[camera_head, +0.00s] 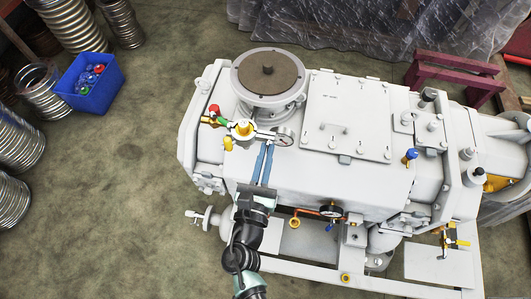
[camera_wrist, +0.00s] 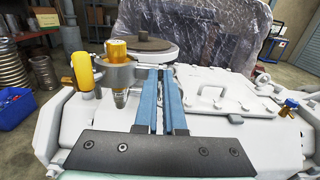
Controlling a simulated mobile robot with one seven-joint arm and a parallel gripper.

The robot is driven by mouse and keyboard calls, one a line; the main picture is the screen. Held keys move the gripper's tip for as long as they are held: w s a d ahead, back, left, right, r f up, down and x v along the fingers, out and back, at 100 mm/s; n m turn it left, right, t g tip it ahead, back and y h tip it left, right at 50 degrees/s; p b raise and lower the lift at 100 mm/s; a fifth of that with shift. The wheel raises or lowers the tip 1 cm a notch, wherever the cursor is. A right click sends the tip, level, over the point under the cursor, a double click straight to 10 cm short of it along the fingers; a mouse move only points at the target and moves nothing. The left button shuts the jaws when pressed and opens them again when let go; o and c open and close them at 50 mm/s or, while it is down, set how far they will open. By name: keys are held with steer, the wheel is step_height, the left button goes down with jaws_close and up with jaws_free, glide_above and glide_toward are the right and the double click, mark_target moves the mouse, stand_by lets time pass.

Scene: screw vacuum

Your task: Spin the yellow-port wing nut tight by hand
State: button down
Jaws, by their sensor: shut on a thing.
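The yellow port (camera_head: 243,127) sits near the round flange on the pale grey vacuum pump (camera_head: 300,170). In the wrist view its gold-yellow top (camera_wrist: 118,50) stands in a metal clamp ring (camera_wrist: 122,76), left of my fingers.
A yellow handle (camera_wrist: 82,70) and red and green fittings (camera_head: 214,114) crowd the left. The flange (camera_head: 268,75) stands behind. A flat cover plate (camera_head: 348,115) lies to the right.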

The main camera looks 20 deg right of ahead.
steer(key=shift+s+d+f+m+b, duration=0.1)
steer(key=shift+f+m+b, duration=0.15)
steer(key=shift+m+b, duration=3.5)
steer(key=shift+s+d+f+m+b, duration=0.15)
steer(key=shift+f+m+b, duration=0.15)
steer(key=shift+m+b, duration=3.45)
steer(key=shift+w+d+f+m+b, duration=0.1)
steer(key=shift+f+m+b, duration=0.15)
steer(key=shift+m+b, duration=3.45)
steer(key=shift+m+p, duration=0.75)
steer(key=shift+m, duration=0.15)
steer(key=c, duration=1)
jaws_free()
steer(key=shift+r, duration=0.1)
steer(key=b+v, duration=0.1)
steer(key=v, duration=1.2)
